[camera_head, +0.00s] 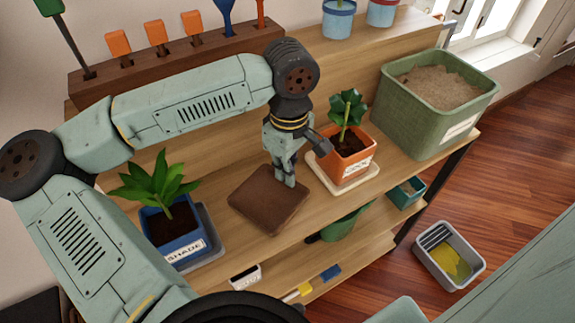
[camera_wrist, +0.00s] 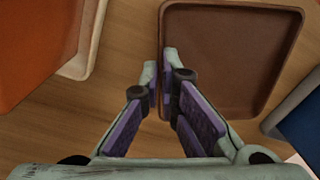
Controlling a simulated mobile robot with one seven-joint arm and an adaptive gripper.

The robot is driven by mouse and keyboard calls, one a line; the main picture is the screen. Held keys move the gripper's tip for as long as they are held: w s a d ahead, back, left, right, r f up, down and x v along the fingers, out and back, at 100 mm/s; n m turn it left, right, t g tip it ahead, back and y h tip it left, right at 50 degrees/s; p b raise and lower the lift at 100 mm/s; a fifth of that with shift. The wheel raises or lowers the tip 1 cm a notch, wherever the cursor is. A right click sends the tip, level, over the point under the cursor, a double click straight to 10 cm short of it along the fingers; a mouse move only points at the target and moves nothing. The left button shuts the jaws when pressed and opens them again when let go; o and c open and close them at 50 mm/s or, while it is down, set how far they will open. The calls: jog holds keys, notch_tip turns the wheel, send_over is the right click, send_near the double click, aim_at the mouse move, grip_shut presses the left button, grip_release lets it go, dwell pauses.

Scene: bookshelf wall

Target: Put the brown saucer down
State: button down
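The brown saucer (camera_head: 266,202) is a square, shallow tray between the two potted plants, over the front part of the wooden bench top. I cannot tell whether it rests on the wood or is just above it. In the wrist view the saucer (camera_wrist: 222,60) fills the upper right. My gripper (camera_head: 287,180) points down at the saucer's right side. In the wrist view my gripper (camera_wrist: 162,62) has its fingertips close together, with the saucer's rim between them, so it is shut on the rim.
A blue pot (camera_head: 172,222) with a leafy plant stands left on a grey saucer. An orange pot (camera_head: 352,168) stands right on a cream saucer (camera_head: 342,181), close to my gripper. A green soil tub (camera_head: 425,125) is at the right end. The bench's front edge is near.

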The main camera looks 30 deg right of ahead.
jog(key=shift+f+b, duration=0.3)
jog(key=shift+b, duration=0.1)
jog(key=c, duration=1.8)
grip_release()
jog(key=shift+r, duration=0.1)
jog(key=shift+r, duration=0.1)
jog(key=shift+r+p, duration=0.25)
jog(key=shift+p, duration=0.3)
notch_tip(320, 180, up, 7)
jog(key=b, duration=0.2)
jog(key=shift+d, duration=0.1)
